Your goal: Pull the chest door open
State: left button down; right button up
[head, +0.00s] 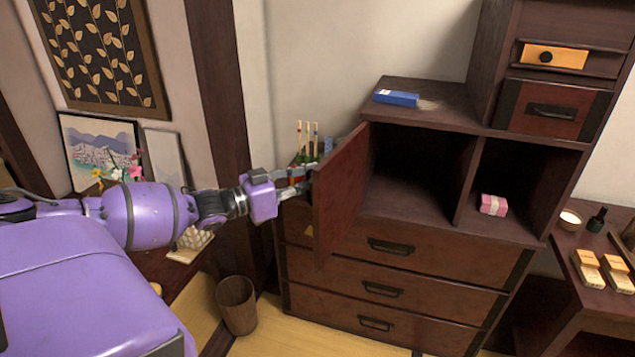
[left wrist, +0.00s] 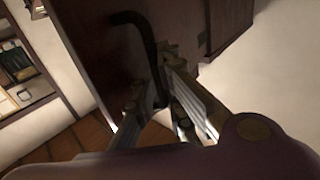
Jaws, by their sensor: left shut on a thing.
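The chest door (head: 342,190) is a dark reddish-brown panel, swung well out from the wooden chest (head: 405,225). The open compartment behind it looks dark and empty. My left gripper (head: 303,178) is at the outer face of the door, on its left side in the head view. In the left wrist view the black curved door handle (left wrist: 148,50) runs down between the fingers of my left gripper (left wrist: 155,80), which is shut on it. In the head view the handle is mostly hidden by the gripper. My right gripper is not in view.
A blue box (head: 396,98) lies on the chest top. A pink bundle (head: 493,205) sits in the right compartment. Several thin upright items (head: 307,138) stand behind my gripper. A wicker bin (head: 237,305) stands on the floor left of the chest. A side table (head: 590,292) is at right.

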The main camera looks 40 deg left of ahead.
pick_arm(q)
jog(key=shift+s+a+f, duration=0.1)
jog(key=shift+a+f, duration=0.15)
jog(key=shift+a, duration=0.15)
jog(key=c, duration=1.9)
grip_release()
jog(key=shift+s+r, duration=0.1)
jog(key=shift+r, duration=0.05)
jog(key=shift+o, duration=0.2)
jog(key=shift+r, duration=0.1)
jog(key=v, duration=1.2)
